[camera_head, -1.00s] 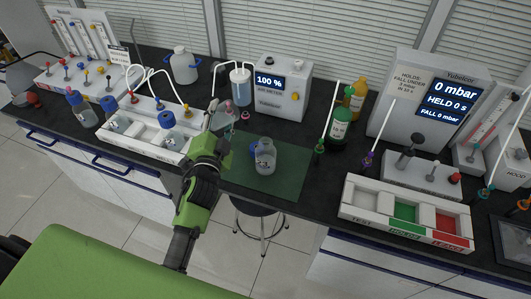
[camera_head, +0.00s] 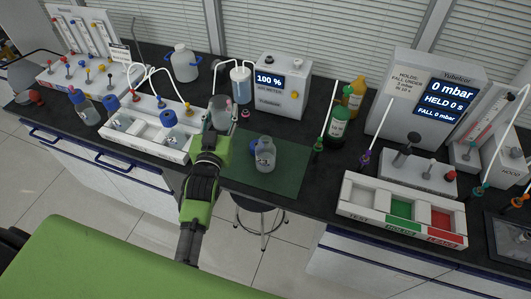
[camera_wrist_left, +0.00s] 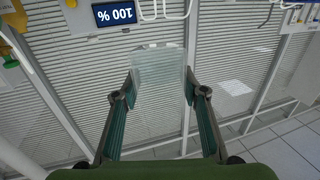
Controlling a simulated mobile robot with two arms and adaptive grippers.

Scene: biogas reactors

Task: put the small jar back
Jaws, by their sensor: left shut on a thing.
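My left gripper (camera_head: 218,134) is shut on a small clear glass jar (camera_head: 220,110). It holds the jar between the white rack and the green mat. In the left wrist view the jar (camera_wrist_left: 158,72) shows as a see-through shape with a pale rim, between the two fingers of the gripper (camera_wrist_left: 158,95). A larger clear bottle (camera_head: 265,155) stands on the green mat (camera_head: 288,178), with a blue piece by its left side. The white rack (camera_head: 150,139) left of my gripper holds jars, one with a blue cap (camera_head: 168,118). My right gripper is not in view.
Behind the gripper stand a tubed cylinder (camera_head: 241,84) and a meter (camera_head: 283,90) reading 100 %. Green (camera_head: 337,124) and yellow bottles stand to the right. A three-compartment tray (camera_head: 402,208) is at the front right. The right part of the mat is clear.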

